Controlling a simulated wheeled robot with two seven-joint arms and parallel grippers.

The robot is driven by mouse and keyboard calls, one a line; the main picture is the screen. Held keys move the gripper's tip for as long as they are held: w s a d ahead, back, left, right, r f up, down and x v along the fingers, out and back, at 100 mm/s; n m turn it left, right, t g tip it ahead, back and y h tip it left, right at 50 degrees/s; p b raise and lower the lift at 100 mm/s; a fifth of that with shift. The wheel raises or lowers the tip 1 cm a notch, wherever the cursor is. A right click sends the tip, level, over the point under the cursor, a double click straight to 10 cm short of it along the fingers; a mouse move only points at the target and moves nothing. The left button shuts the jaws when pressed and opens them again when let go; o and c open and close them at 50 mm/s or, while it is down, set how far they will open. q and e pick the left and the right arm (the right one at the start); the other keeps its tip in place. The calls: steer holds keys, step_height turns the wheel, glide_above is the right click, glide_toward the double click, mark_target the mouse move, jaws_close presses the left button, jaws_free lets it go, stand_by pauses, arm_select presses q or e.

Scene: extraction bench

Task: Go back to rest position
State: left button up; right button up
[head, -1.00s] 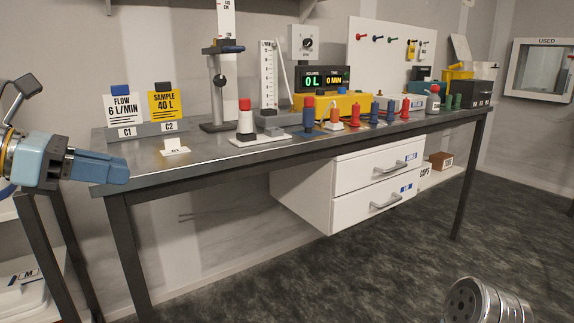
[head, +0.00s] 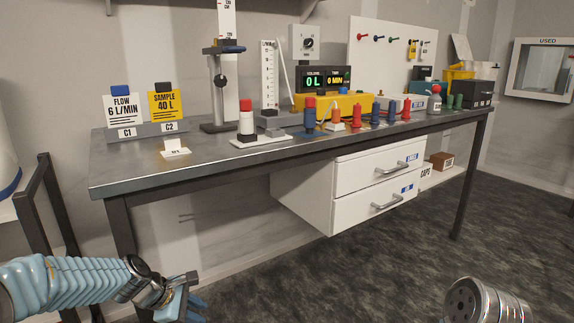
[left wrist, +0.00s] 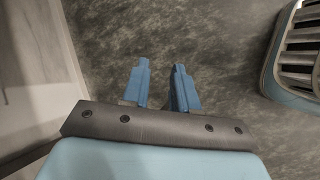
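My left gripper (head: 192,303) is low at the bottom left of the head view, in front of and below the bench's left end. In the left wrist view its two blue fingers (left wrist: 161,82) stand apart with a gap and nothing between them; only floor shows beyond. A silvery cylindrical part of my right arm (head: 488,302) shows at the bottom right of the head view. My right gripper is outside the frames. The bench (head: 130,178) stands ahead, clear of both arms.
The bench carries FLOW (head: 121,108) and SAMPLE (head: 166,104) cards, a red-topped white-and-black piece (head: 246,122), a yellow unit (head: 335,103) and several coloured pieces. White drawers (head: 375,170) hang underneath. Dark floor (head: 390,260) is open in front.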

arm_select(q)
steer(key=s+d+f+m+g+y, duration=0.1)
steer(key=s+d+f+m, duration=0.15)
steer(key=f, duration=0.45)
steer(key=s+d+f+m+g, duration=0.1)
steer(key=s+f+m, duration=0.25)
steer(key=f, duration=0.45)
steer(key=s+d+f+m, duration=0.3)
steer(key=s+f, duration=0.3)
steer(key=s, duration=0.2)
steer(key=s+d+f+m+g, duration=0.1)
steer(key=s+d+f+m, duration=0.2)
steer(key=s+f+m, duration=0.3)
steer(key=shift+s+g+y, duration=0.3)
steer(key=shift+s, duration=0.8)
steer(key=shift+f, duration=0.1)
